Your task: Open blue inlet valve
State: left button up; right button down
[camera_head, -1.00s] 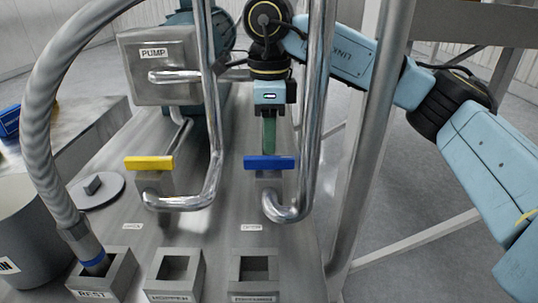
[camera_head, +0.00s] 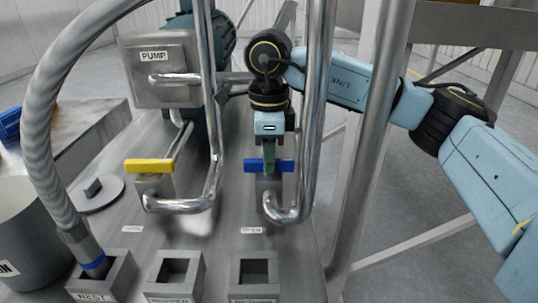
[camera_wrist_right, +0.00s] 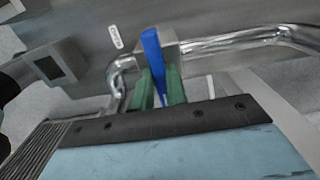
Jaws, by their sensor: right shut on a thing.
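The blue inlet valve handle (camera_head: 284,165) lies crosswise on its grey valve body (camera_head: 270,186), at the foot of the right-hand bent pipe. My right gripper (camera_head: 269,160) reaches down to it from behind, and its green fingers are shut on the handle. In the right wrist view the blue handle (camera_wrist_right: 153,55) stands between the two green fingers (camera_wrist_right: 160,92), with its far end sticking out past them. The left gripper is not in view.
A yellow valve handle (camera_head: 149,166) sits left of the blue one. Bent metal pipes (camera_head: 312,110) rise close beside my right gripper. The pump box (camera_head: 160,68) stands behind. Square sockets (camera_head: 254,275) line the front, and a hose (camera_head: 42,130) ends in the left one.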

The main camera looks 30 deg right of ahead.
dwell(0.3)
jog(key=m, duration=0.4)
jog(key=shift+b, duration=0.35)
jog(key=m, duration=0.4)
jog(key=shift+m, duration=0.3)
jog(key=m, duration=0.4)
jog(key=shift+r, duration=0.1)
jog(key=m, duration=0.5)
jog(key=shift+m, duration=0.3)
jog(key=c, duration=1.4)
grip_release()
